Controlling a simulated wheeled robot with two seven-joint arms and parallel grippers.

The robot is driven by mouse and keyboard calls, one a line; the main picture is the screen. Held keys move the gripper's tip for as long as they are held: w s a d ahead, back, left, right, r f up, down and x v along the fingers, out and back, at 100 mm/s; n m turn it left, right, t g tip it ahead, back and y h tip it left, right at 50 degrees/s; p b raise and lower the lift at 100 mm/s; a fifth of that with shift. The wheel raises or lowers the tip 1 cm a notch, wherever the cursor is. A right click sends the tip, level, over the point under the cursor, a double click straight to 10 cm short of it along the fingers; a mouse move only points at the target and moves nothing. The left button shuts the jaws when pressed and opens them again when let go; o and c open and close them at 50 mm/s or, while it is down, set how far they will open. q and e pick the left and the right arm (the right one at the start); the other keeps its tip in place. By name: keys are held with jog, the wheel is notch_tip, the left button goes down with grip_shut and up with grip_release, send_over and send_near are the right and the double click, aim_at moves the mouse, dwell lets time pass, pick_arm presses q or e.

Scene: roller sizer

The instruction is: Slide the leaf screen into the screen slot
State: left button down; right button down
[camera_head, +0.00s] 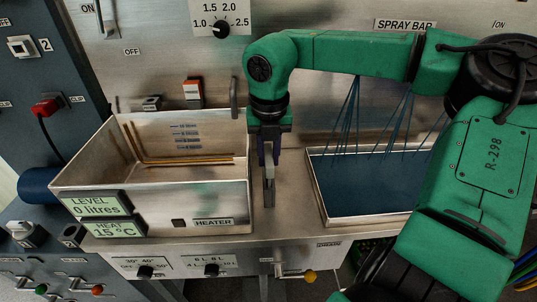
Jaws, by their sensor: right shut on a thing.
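My right gripper (268,192) points straight down between the metal tank and the blue tray. It is shut on a thin grey piece that shows almost edge-on between the fingers. I cannot tell from this view whether this piece is the leaf screen. No other leaf screen is clearly visible, and I cannot make out a marked screen slot. The open metal tank (212,200) is just left of the gripper, with copper-coloured rods (185,162) inside. My left gripper is not in view.
A shallow blue tray (316,190) stands right of the gripper under blue streaks below the spray bar label (404,25). The tank's display (98,205) reads 0 litres. Knobs (145,272) and a yellow-ended lever (309,277) line the front. My right arm covers the right side.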

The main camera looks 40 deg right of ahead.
jog(key=shift+f+b, duration=1.3)
jog(key=shift+f, duration=0.2)
jog(key=c, duration=0.7)
grip_release()
jog(key=shift+o, duration=0.2)
jog(key=shift+r, duration=0.1)
notch_tip(320, 180, up, 14)
jog(key=s+a, duration=0.1)
jog(key=shift+s+r, duration=0.15)
jog(key=shift+s, duration=0.05)
